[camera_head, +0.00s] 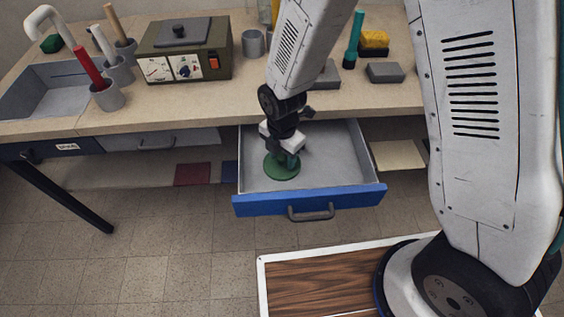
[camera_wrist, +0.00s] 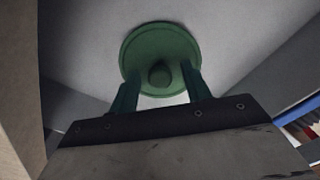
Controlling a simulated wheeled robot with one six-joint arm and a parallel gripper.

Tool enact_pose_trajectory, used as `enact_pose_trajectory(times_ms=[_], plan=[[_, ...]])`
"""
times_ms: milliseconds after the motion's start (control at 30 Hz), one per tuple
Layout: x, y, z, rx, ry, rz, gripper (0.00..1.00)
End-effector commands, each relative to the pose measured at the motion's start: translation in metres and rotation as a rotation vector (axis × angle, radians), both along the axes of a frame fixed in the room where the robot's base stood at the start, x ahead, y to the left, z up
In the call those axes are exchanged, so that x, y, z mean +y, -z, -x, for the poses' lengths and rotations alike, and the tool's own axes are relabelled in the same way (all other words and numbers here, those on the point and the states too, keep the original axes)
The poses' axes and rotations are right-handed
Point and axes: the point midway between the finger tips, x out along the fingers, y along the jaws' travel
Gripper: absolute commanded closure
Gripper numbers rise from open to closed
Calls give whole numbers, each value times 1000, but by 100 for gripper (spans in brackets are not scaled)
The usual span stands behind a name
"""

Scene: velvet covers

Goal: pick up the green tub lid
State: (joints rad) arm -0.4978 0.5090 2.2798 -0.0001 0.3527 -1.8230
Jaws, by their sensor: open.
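The green tub lid (camera_head: 283,172) is a round disc lying flat in the open drawer (camera_head: 330,165), left of the drawer's middle. In the wrist view the lid (camera_wrist: 160,36) shows a raised rim and a round knob (camera_wrist: 159,73) at its centre. My gripper (camera_head: 290,160) reaches down into the drawer over the lid. In the wrist view its two green fingers (camera_wrist: 160,88) are apart, one on each side of the knob, with a gap around it. I cannot tell how far the fingertips are above the lid.
The drawer has a blue front (camera_head: 310,200) with a grey handle. The worktop (camera_head: 220,105) above it holds a sink (camera_head: 50,90), a green-brown appliance (camera_head: 185,50), cups with tools and a yellow sponge (camera_head: 374,40). The drawer walls stand close around my gripper.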

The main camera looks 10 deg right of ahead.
Motion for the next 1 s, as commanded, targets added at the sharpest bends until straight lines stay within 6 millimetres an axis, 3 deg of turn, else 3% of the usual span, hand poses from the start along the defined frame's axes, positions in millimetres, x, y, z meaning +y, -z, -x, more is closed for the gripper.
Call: enact_pose_trajectory(times_ms=[67, 200, 667, 867, 1000], plan=[[0, 0, 0, 0, 0, 0, 58], [0, 0, 0, 0, 0, 0, 97], [0, -8, -1, -2, 0, -1, 98], [1, -39, -1, -6, 0, -3, 98], [1, -86, -2, -9, 0, -5, 98]])
